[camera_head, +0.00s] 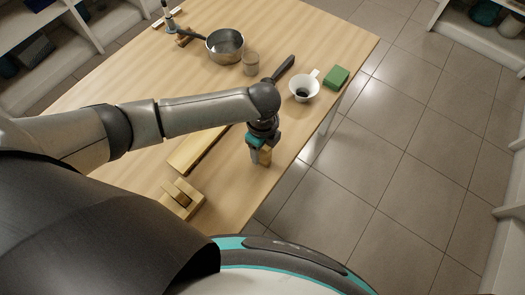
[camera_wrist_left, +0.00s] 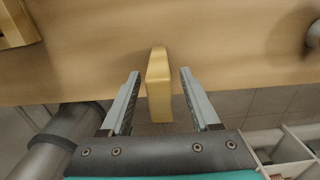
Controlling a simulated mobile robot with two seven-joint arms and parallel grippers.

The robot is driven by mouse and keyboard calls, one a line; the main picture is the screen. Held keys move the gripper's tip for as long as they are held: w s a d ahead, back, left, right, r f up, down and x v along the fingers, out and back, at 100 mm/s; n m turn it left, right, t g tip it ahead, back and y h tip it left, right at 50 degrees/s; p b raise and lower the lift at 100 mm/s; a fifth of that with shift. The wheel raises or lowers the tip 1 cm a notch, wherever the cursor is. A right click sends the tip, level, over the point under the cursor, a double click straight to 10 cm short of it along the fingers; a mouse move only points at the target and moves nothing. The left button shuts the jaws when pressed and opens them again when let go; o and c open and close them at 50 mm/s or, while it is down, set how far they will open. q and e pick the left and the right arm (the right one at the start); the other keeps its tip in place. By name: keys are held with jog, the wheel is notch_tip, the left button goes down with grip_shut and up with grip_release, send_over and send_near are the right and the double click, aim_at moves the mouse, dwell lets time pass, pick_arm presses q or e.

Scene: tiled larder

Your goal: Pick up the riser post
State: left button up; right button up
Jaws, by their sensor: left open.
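A wooden post, which looks like the riser post (camera_wrist_left: 158,88), stands at the edge of the wooden table in the left wrist view. In the head view the post (camera_head: 265,157) shows partly behind my left gripper (camera_head: 258,153) near the table's right edge. My left gripper is open, with one finger on each side of the post in the left wrist view and a visible gap on both sides. My right gripper is not in view.
A notched wooden block (camera_head: 182,198) and a long wooden bar (camera_head: 198,150) lie to the left on the table (camera_head: 225,190). Tiled floor lies right.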

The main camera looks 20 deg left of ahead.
pick_arm(q)
grip_shut()
dwell(0.4)
jog(key=shift+r, duration=0.1)
